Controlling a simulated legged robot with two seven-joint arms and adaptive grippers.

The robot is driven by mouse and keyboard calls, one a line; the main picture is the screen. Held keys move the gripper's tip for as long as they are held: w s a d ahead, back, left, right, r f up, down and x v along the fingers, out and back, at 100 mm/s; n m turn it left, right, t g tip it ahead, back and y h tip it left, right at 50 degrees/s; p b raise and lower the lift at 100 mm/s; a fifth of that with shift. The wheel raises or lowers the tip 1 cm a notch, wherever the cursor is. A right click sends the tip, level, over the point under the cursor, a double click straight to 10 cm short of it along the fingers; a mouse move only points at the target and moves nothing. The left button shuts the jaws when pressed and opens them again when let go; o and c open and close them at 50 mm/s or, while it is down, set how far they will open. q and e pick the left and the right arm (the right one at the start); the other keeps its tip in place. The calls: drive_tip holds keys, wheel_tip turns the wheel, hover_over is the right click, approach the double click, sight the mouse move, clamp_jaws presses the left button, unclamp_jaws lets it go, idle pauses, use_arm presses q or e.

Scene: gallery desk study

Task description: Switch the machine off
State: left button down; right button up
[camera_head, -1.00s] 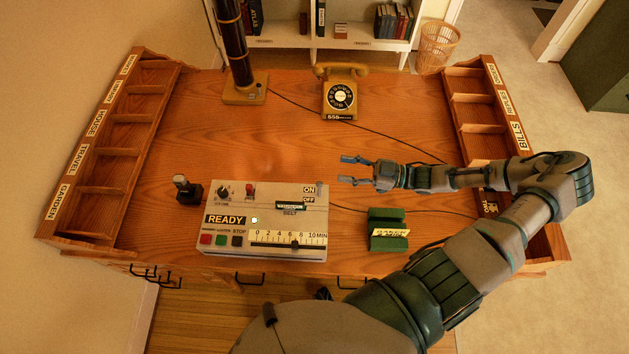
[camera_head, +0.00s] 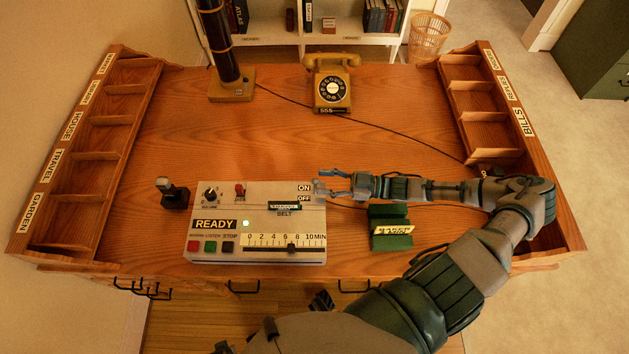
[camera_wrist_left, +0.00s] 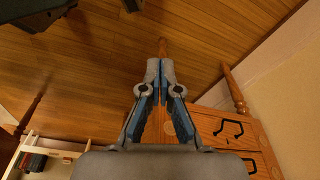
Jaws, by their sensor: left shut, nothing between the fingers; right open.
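The machine (camera_head: 213,254) is a pale box on the desk. The switch there is hard to make out, and contact cannot be told. In the left wrist view my left gripper (camera_wrist_left: 161,66) is shut and empty, above the floor.
A green block (camera_head: 390,241) with a yellow label stands right of the machine, near my right forearm. A small dark knobbed object (camera_head: 173,196) stands left of it. A yellow telephone (camera_head: 332,90) and a dark column are at the back. Labelled racks line both sides. The desk's middle is clear.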

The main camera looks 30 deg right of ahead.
sight(315, 181)
use_arm(q)
drive_tip(key=shift+w+r, duration=0.25)
drive_tip(key=shift+r, duration=0.55)
use_arm(e)
drive_tip(key=shift+x, duration=1.6)
